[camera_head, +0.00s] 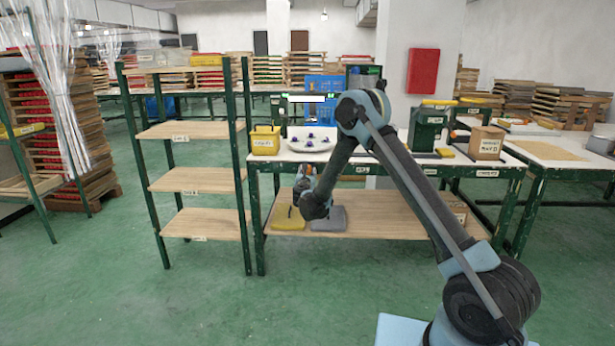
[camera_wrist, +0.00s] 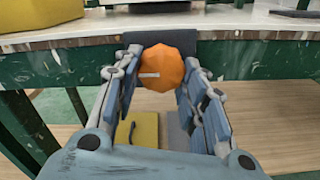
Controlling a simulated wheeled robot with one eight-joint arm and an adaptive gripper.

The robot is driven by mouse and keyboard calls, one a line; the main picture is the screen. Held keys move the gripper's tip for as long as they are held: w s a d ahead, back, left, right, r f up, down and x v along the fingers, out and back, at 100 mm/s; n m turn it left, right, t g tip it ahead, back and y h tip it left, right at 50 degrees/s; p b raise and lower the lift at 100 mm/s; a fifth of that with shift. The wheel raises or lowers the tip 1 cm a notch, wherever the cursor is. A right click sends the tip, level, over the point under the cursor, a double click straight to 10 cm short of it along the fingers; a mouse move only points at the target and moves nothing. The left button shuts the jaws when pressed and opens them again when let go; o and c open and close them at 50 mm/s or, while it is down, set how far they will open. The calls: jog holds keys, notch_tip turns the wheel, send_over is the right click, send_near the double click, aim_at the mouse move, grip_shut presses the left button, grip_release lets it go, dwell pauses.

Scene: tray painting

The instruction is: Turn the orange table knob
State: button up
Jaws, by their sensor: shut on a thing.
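The orange table knob (camera_wrist: 162,68) is faceted and roundish, with a short pale mark on its face. It sits on a dark plate at the front edge of the green-framed table (camera_wrist: 262,59). My gripper (camera_wrist: 160,64) is shut on the knob, with one blue-grey finger on each side of it. In the head view my gripper (camera_head: 304,184) is low at the table's front, and the arm reaches to it from the right. The knob is too small and too covered there to make out clearly.
On the tabletop are a yellow bin (camera_head: 265,140) and a white tray (camera_head: 311,145) with small dark pieces. The lower shelf below holds a yellow item (camera_head: 289,219) and a grey one (camera_head: 327,219). A wooden shelf rack (camera_head: 196,180) stands left. Green floor in front is clear.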

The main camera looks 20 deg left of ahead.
jog(key=shift+d, duration=0.1)
jog(key=o, duration=1.1)
jog(key=shift+c, duration=0.2)
jog(key=shift+s, duration=0.1)
jog(key=v, duration=1.1)
jog(key=shift+s, duration=0.35)
jog(key=shift+f, duration=0.1)
